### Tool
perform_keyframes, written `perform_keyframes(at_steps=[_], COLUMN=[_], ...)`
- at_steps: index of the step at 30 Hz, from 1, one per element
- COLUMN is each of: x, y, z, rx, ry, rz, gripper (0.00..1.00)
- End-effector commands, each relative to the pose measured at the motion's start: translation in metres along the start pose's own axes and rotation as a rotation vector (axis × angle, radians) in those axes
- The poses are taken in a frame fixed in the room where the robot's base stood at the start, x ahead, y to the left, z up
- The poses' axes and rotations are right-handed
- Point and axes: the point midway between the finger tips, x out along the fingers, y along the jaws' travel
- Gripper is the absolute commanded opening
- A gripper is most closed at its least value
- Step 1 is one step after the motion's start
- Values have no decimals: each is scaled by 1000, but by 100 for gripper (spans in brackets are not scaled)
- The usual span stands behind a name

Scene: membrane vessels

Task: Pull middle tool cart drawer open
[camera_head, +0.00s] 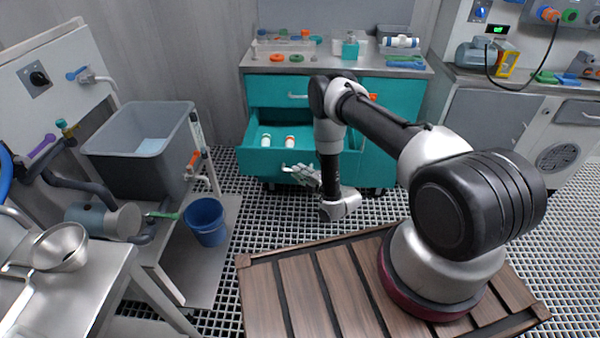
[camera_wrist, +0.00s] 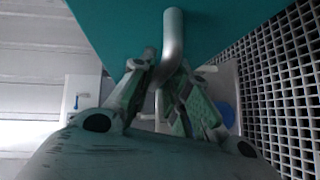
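The teal tool cart (camera_head: 260,92) stands against the back wall. Its middle drawer (camera_head: 257,158) is pulled well out, below a closed upper drawer. Two white cylindrical items, one with a red band, show inside it. My gripper (camera_head: 304,174) is at the front of this drawer, at its handle (camera_head: 288,169). In the wrist view, the grey bar handle (camera_wrist: 172,45) runs between the two fingers of my gripper (camera_wrist: 162,80), which close on it from both sides. The teal drawer front (camera_wrist: 215,25) is just beyond. My arm hides the drawer's right part.
A grey sink basin (camera_head: 138,160) and a blue bucket (camera_head: 206,218) stand to the left. A grey cabinet (camera_head: 485,118) is at the right. Grated floor (camera_head: 225,170) lies free in front of the cart. Small items lie on the cart's top.

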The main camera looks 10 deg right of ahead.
Motion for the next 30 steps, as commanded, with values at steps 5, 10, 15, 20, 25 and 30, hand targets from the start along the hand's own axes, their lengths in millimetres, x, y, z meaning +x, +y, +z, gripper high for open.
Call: perform_keyframes(at_steps=[5,10,15,20,25,30], x=[0,0,-14,-49,-87,-111], y=[0,1,0,0,0,0], z=[0,0,1,1,1,1], rx=[0,0,0,3,3,2], ry=[0,0,-3,-3,-4,-2], rz=[1,2,-1,-2,-1,-1], gripper=[34,34,34,34,34,34])
